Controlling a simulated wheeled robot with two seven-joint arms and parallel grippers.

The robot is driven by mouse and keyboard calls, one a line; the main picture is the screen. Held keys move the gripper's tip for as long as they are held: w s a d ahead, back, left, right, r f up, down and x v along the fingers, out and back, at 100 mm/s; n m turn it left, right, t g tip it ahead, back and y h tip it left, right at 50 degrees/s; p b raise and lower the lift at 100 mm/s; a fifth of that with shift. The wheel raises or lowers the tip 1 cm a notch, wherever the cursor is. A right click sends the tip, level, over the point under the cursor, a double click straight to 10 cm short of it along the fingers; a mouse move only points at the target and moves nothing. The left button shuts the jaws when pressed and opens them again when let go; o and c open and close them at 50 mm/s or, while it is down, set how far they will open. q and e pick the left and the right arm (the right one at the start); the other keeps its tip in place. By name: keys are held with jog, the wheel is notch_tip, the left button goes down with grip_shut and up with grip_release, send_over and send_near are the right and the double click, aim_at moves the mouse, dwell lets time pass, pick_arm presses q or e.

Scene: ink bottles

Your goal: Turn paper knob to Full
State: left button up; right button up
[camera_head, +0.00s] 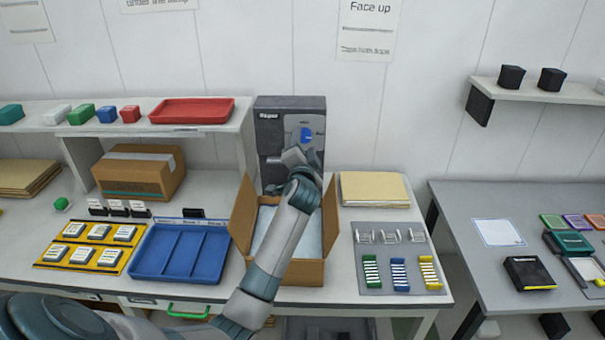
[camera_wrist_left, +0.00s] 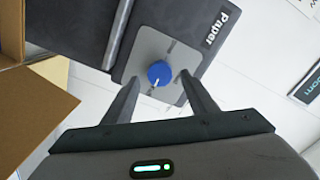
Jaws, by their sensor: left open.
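The paper knob (camera_head: 306,134) is a small blue knob on a grey plate on the front of a dark box labelled "Paper" (camera_head: 275,135), at the back middle of the table. In the left wrist view the blue knob (camera_wrist_left: 160,73) has a white pointer mark on it. My left gripper (camera_head: 305,155) is at the front of the box, just below the knob. In the left wrist view my left gripper (camera_wrist_left: 158,85) is open, its fingers on either side of the knob with gaps. The scale labels are too small to read. My right gripper is not in view.
An open cardboard box (camera_head: 240,215) stands under my left forearm. A blue divided tray (camera_head: 150,278) is to its left, and a grey mat (camera_head: 375,275) with colored stacks is to its right. A folder stack (camera_head: 376,188) lies right of the Paper box.

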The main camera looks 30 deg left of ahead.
pick_arm(q)
jog(key=b+v, duration=0.4)
jog(key=v, duration=1)
jog(key=shift+s, duration=0.35)
jog(key=shift+s+d, duration=0.1)
jog(key=shift+d, duration=0.05)
